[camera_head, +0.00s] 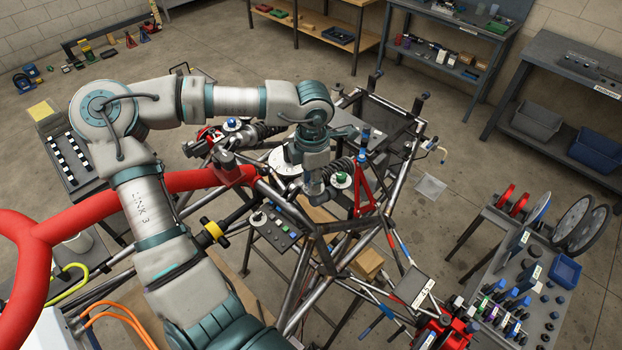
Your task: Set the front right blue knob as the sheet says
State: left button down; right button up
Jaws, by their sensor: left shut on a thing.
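My left gripper (313,186) points down over the tube chassis (300,262) beside a coil-spring damper (345,168). It is shut on a small part at the damper's end, most likely the blue knob. The fingers and tube hide that part, so its colour and setting cannot be read. A green-topped knob (340,178) shows just right of the gripper. Another blue knob (231,124) stands on the far-left damper. A white round plate (285,160) with tiny print lies behind the gripper. I cannot make out a readable sheet. My right gripper is not in view.
A thick red tube (190,181) runs across the left, close to my arm. A panel with several knobs (275,228) sits inside the frame. A cart (520,300) with knobs and discs stands at right. Shelving (445,50) lines the back; open floor lies between.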

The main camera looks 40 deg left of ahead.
pick_arm(q)
jog(key=m+b, duration=0.1)
jog(key=m, duration=0.1)
jog(key=shift+w+f+m, duration=0.1)
jog(key=shift+w+m, duration=0.05)
jog(key=shift+m, duration=0.95)
jog(key=shift+m+b, duration=0.5)
jog(key=shift+m, duration=1)
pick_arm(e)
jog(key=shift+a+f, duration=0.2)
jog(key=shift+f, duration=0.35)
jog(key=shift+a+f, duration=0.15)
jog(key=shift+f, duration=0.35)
pick_arm(q)
jog(key=c, duration=0.9)
grip_release()
jog(key=shift+w, duration=0.1)
jog(key=shift+c, duration=0.2)
jog(key=shift+w+d, duration=0.15)
jog(key=shift+d, duration=0.05)
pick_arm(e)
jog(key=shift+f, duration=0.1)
